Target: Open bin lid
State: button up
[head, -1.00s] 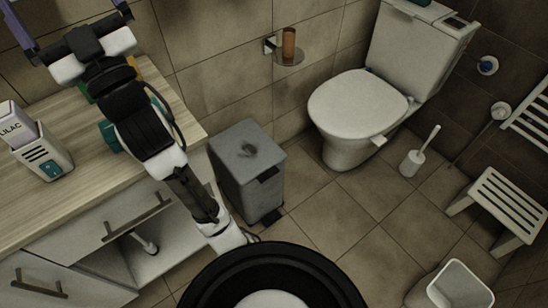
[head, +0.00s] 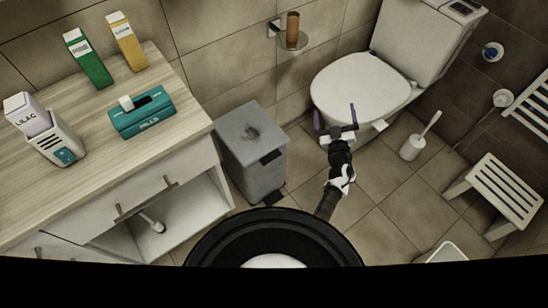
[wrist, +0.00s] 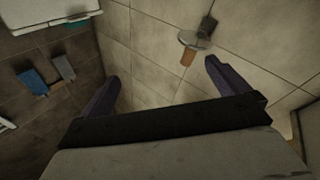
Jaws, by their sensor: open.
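The grey bin (head: 257,160) stands on the floor between the vanity and the toilet in the head view. Its lid (head: 238,127) is shut and has a dark patch on top. A dark handle-like piece is on its front edge, and a dark pedal (head: 275,198) is at its foot. My gripper (head: 335,116) is open and empty, to the right of the bin and apart from it, in front of the toilet bowl in the picture. The wrist view shows both fingers (wrist: 162,78) spread with nothing between them; the bin is not in that view.
The toilet (head: 362,88) is behind my gripper, with a brush (head: 415,146) to its right. The wooden-topped vanity (head: 165,75) with boxes is left of the bin. A white stool (head: 497,195) stands far right. Floor between is clear.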

jog(key=s+a+f+n+g+y, duration=0.1)
jog(key=s+a+f+g+y, duration=0.2)
jog(key=s+a+f+y, duration=0.45)
jog(key=s+a+f+n+g+y, duration=0.1)
jog(key=s+a+f+g+y, duration=0.3)
jog(key=s+f, duration=0.7)
jog(key=w+a+f+h+b, duration=0.1)
jog(key=w+a+b, duration=0.1)
jog(key=w+a, duration=0.2)
jog(key=w+a+t+b, duration=0.1)
jog(key=w+a+b, duration=0.2)
jog(key=w, duration=0.5)
jog(key=shift+w+a+f+h, duration=0.35)
jog(key=shift+a, duration=0.4)
jog(key=shift+c, duration=0.3)
